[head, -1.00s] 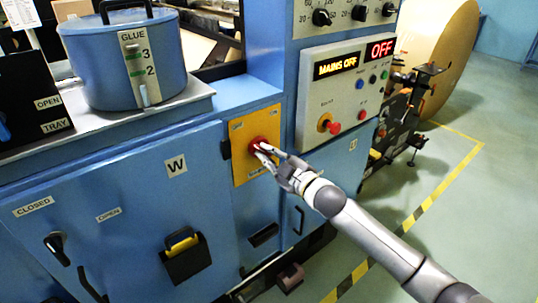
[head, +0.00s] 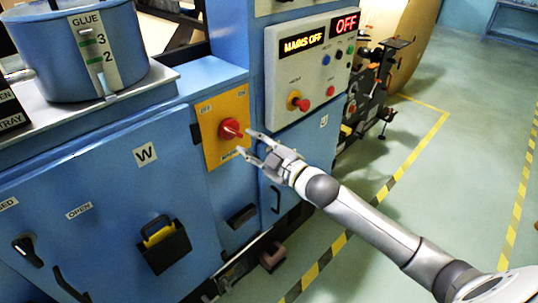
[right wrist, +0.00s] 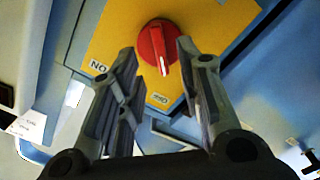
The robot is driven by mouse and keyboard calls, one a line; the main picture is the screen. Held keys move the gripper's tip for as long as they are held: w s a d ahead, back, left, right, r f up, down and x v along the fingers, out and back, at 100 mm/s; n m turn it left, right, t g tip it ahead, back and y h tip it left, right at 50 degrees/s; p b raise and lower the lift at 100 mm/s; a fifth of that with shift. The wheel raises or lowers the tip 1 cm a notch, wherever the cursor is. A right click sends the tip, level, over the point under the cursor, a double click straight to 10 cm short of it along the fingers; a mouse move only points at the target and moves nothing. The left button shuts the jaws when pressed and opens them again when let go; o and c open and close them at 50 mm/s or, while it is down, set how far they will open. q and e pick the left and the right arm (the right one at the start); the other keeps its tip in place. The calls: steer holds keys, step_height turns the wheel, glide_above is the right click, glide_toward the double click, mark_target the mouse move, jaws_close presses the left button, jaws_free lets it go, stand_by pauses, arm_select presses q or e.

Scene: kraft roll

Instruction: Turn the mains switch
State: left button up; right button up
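The mains switch (head: 230,129) is a red rotary knob on a yellow plate (head: 212,150) on the blue cabinet front. It also shows in the right wrist view (right wrist: 157,45), with its pale-marked end toward the bottom of that picture, near a small label. In the right wrist view the knob appears between the spread fingertips. The display (head: 302,43) reads MAINS OFF. My left gripper is not in view.
A control panel (head: 280,75) with a red-and-yellow button (head: 298,102) is right of the switch. A blue glue pot (head: 50,60) stands on the ledge at left. A black holder (head: 165,252) juts from the door below. The floor at right is clear.

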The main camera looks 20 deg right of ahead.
steer(key=v, duration=0.6)
steer(key=shift+s, duration=0.35)
steer(key=s+d+f+m+g+h, duration=0.1)
steer(key=d+f+m+g+h, duration=0.2)
steer(key=f, duration=0.9)
steer(key=d+f+m+h, duration=0.2)
steer(key=d+f, duration=0.3)
steer(key=f, duration=0.6)
steer(key=s+d+f+m+g+h, duration=0.1)
steer(key=s+f+g, duration=0.1)
steer(key=s+f, duration=0.5)
steer(key=s+f+m+g, duration=0.2)
steer(key=f, duration=0.8)
steer(key=s+a+f+m+g, duration=0.1)
steer(key=s+a+f+g, duration=0.15)
steer(key=s+f, duration=0.65)
steer(key=s+a+f+m+g, duration=0.1)
steer(key=s+f+g, duration=0.2)
steer(key=s+f, duration=0.6)
steer(key=s+a+f+g, duration=0.1)
steer(key=s+a+f, duration=0.1)
steer(key=s, duration=0.8)
steer(key=s+a+f+g, duration=0.2)
steer(key=s+a+f, duration=0.1)
steer(key=s, duration=0.7)
steer(key=shift+a+m, duration=0.4)
steer(key=shift+a, duration=0.4)
steer(key=shift+s+g, duration=0.15)
steer(key=shift+g, duration=0.1)
